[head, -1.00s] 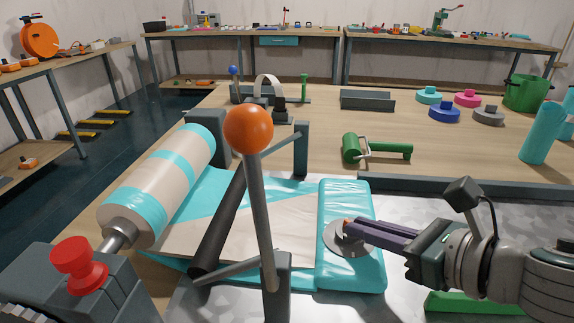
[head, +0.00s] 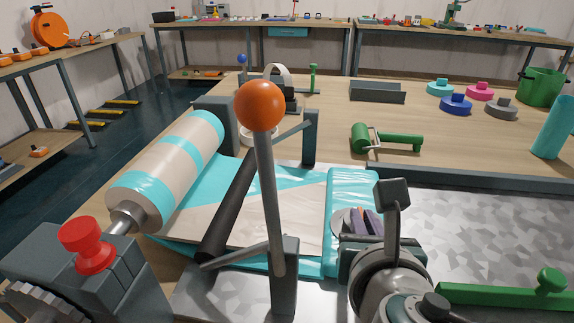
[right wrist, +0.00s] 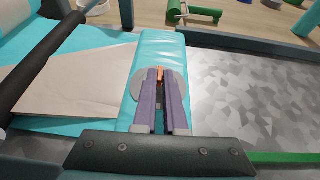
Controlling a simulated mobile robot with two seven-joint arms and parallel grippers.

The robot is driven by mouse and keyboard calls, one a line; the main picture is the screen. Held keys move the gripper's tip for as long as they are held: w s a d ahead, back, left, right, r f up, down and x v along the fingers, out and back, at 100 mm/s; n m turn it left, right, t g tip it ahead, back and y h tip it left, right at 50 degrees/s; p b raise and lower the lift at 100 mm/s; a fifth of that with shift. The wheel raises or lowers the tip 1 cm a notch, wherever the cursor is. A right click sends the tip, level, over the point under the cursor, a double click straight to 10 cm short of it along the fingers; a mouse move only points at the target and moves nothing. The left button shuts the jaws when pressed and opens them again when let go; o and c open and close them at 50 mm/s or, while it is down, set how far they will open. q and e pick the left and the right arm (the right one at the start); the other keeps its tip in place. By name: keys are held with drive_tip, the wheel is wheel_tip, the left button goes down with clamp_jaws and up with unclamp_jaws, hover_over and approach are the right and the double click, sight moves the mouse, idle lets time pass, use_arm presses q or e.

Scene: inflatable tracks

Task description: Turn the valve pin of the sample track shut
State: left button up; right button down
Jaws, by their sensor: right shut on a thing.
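The sample track (head: 280,215) is a cream and turquoise sheet running from a striped roll (head: 168,172) to a puffed turquoise end (head: 345,185). A round grey valve plate (head: 339,219) sits on that end; in the right wrist view, the plate (right wrist: 118,92) shows on both sides of my fingers. The small orange valve pin (right wrist: 161,74) stands between the purple fingertips of my right gripper (right wrist: 161,80), which are shut on it. In the head view, the right gripper (head: 364,222) reaches the plate from the near side and hides the pin. My left gripper is not in view.
A lever with an orange ball (head: 260,106) stands upright left of the right gripper, beside a dark roller bar (head: 228,210). A red knob (head: 84,245) is at lower left. A green bar (head: 500,296) lies near the right arm. Grey-patterned metal surface (head: 480,235) is clear at right.

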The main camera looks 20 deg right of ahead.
drive_tip(key=shift+f+m+g, duration=0.1)
drive_tip(key=shift+m+g, duration=0.2)
drive_tip(key=c, duration=1)
unclamp_jaws()
drive_tip(key=shift+w, duration=0.1)
drive_tip(key=shift+s+a+r, duration=0.2)
drive_tip(key=shift+s, duration=0.1)
drive_tip(key=p+v, duration=0.1)
drive_tip(key=v, duration=0.8)
drive_tip(key=shift+s+a+f, duration=0.1)
